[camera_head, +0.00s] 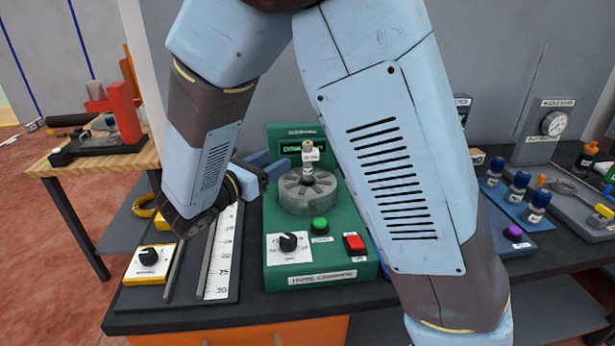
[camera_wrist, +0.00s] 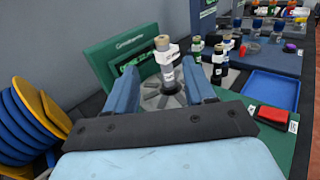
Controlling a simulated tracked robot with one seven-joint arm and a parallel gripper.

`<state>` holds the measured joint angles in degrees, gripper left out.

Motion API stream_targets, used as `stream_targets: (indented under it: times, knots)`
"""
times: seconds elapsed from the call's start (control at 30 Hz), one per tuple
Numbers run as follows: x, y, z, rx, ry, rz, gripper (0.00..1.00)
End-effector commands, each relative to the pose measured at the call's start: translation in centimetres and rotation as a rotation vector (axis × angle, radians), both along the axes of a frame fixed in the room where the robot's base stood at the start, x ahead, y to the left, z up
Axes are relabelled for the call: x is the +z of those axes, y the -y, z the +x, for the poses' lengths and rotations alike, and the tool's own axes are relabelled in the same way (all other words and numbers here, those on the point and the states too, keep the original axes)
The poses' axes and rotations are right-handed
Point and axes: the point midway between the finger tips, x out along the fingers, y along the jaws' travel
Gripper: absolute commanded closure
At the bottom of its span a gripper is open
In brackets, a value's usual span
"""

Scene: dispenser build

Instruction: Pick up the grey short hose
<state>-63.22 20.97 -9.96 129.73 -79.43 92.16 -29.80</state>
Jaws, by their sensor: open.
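A short upright piece (camera_head: 309,155), greyish with a white label around it, stands in the round grey chuck (camera_head: 308,196) of the green hose crimping machine (camera_head: 320,250). It looks like the short hose; its label is too small to read. In the wrist view the piece (camera_wrist: 165,48) has a tan top and shows between the finger tips. My gripper (camera_head: 272,168) is open, at the left of the piece in the head view, its blue fingers pointing toward it. In the wrist view my gripper (camera_wrist: 160,75) has one finger on each side of the chuck, with nothing held.
A ruler board (camera_head: 222,255) with rods lies left of the crimper. The crimper carries a black knob (camera_head: 288,242), a green button (camera_head: 320,225) and a red switch (camera_head: 354,243). Blue-capped bottles (camera_head: 518,185) stand at the right. Blue and yellow rings (camera_wrist: 30,115) are at left.

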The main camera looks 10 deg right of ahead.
Motion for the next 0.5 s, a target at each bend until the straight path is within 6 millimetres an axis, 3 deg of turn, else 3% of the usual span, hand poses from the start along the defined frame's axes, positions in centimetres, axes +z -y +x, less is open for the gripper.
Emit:
stream_targets:
  times: [0.3,0.5]
  knots:
    - [0.0,4.1,3.7,-0.006,-0.001,0.001,0.46]
    - [0.0,5.6,5.1,-0.005,-0.001,0.002,0.46]
